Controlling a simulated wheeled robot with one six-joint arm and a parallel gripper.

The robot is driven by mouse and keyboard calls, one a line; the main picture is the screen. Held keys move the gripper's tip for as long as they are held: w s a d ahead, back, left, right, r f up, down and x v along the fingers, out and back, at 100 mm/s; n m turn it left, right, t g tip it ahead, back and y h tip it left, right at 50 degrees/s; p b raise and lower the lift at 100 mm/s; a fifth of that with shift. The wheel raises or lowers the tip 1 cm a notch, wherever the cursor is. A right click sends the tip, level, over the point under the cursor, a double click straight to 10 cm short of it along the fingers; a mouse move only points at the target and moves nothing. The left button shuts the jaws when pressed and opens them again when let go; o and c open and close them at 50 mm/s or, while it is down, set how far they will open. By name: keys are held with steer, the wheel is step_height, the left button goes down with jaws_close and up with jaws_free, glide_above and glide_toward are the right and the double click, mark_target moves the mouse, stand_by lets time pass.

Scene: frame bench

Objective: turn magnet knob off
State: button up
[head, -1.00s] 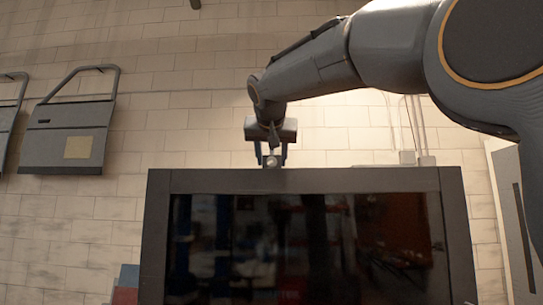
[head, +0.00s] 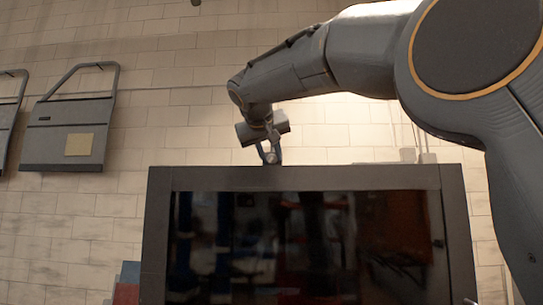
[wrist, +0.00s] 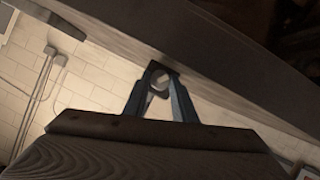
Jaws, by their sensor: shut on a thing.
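My gripper (head: 269,153) is at the top edge of a dark frame (head: 300,180), pointing down, its body tilted. Its two blue-grey fingers are shut on a small round knob (head: 271,158). In the wrist view my gripper (wrist: 160,72) closes in from both sides around the rounded, light grey knob (wrist: 158,84), beside the long dark beam of the frame. The fingers cover part of the knob, and I cannot read any on or off mark on it.
The frame holds a dark glossy panel (head: 300,250). A grey car door (head: 65,140) hangs on the pale brick wall at left. Conduits and boxes (head: 410,155) are on the wall at right. The space above the frame's left part is clear.

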steer(key=o, duration=1)
steer(key=shift+o, duration=0.2)
steer(key=b+v, duration=0.2)
steer(key=v, duration=0.6)
steer(key=shift+b, duration=0.3)
steer(key=shift+w+d, duration=0.1)
